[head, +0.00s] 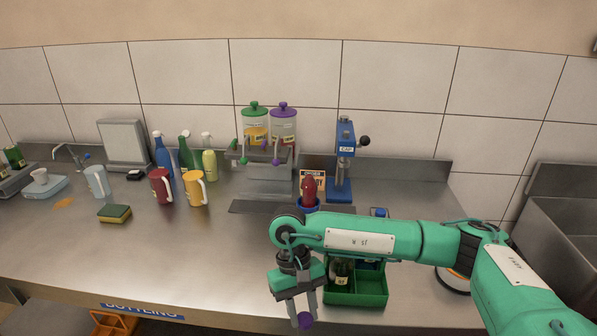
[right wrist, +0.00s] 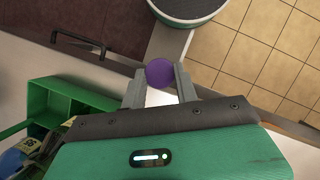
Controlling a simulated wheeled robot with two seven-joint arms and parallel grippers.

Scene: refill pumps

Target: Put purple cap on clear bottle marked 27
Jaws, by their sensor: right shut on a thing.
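My right gripper (head: 297,300) is shut on the purple cap (head: 305,320), in front of the counter's front edge in the head view. In the right wrist view the purple cap (right wrist: 160,72) sits between the two fingertips (right wrist: 160,85). A dark bottle with a small yellow label (head: 342,281) stands in the green crate (head: 356,298), right of the gripper and partly hidden by my right arm. A yellow label (right wrist: 30,144) also shows in the crate in the right wrist view. I cannot make out a clear bottle marked 27. My left gripper is not in view.
A blue press (head: 340,165) and a red bottle (head: 310,187) stand behind my arm. Two dispensers, green-lidded (head: 255,118) and purple-lidded (head: 284,122), stand at the back. Mugs (head: 160,186) and a sponge (head: 114,213) are left. The counter's front middle (head: 190,255) is clear.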

